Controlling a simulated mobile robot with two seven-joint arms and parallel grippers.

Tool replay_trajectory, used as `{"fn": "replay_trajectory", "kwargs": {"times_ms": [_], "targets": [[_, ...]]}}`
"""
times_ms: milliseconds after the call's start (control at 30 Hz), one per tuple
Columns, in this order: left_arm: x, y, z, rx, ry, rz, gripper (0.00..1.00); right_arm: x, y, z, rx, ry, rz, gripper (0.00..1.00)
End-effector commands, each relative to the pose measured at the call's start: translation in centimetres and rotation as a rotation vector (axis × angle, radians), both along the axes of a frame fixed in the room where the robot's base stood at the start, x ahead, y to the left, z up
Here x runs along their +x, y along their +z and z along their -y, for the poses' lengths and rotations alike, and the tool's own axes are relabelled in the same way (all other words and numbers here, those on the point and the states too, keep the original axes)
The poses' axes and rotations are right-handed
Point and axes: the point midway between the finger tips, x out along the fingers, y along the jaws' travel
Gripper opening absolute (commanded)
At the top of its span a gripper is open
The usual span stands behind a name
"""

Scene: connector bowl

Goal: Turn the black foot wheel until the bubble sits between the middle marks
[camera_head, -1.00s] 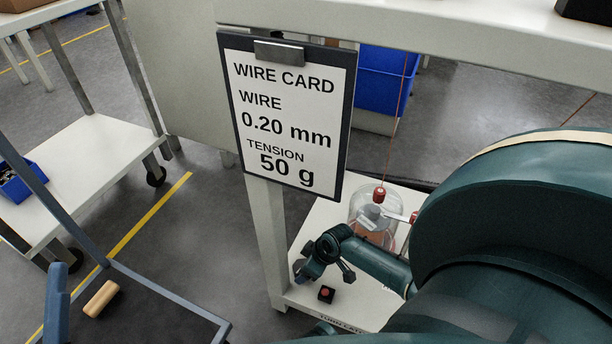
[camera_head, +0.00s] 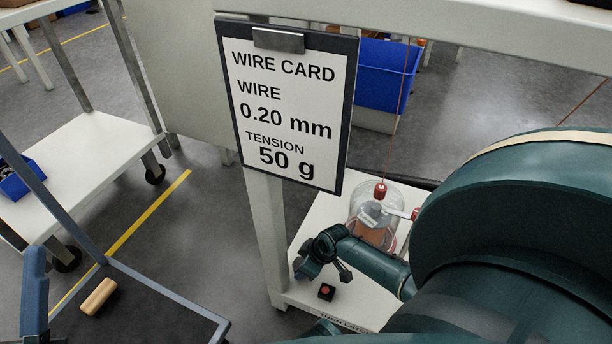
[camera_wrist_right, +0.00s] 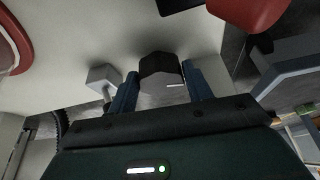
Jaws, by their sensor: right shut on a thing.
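In the right wrist view, my right gripper (camera_wrist_right: 160,82) is shut on the black foot wheel (camera_wrist_right: 160,70), one blue finger on each side of it. In the head view, my large dark green arm fills the right side; a slimmer dark green arm part (camera_head: 365,258) ends in a black jointed end (camera_head: 325,250) over the lower white shelf. The wheel cannot be made out there. No bubble or middle marks can be made out in either view.
A wire card (camera_head: 290,110) hangs on the white bench. A clear dome with a red cap (camera_head: 380,190) and a small red button box (camera_head: 326,292) stand on the shelf (camera_head: 300,290). In the wrist view, a grey knob (camera_wrist_right: 103,77) and a red part (camera_wrist_right: 248,12) are close to the gripper.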

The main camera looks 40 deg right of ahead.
Motion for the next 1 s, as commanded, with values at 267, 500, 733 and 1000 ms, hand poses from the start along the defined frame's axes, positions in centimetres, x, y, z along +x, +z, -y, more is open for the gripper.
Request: {"fn": "replay_trajectory", "kwargs": {"times_ms": [267, 500, 733, 1000], "targets": [[0.1, 0.1, 0.0, -0.002, 0.002, -0.051, 0.5, 0.0, 0.4, 0.0, 0.0, -0.045, -0.001, 0.27], [-0.8, -4.2, 0.5, -0.033, 0.008, -0.382, 0.5, -0.1, 0.7, -0.4, 0.002, -0.261, -0.002, 0.27], [-1.1, -5.4, 0.4, -0.015, 0.027, -0.444, 0.5, -0.1, 0.2, -0.4, 0.001, -0.404, 0.0, 0.27], [-1.1, -5.6, 0.4, -0.014, 0.028, -0.443, 0.5, -0.1, 0.0, -0.4, 0.0, -0.412, 0.001, 0.27]]}}
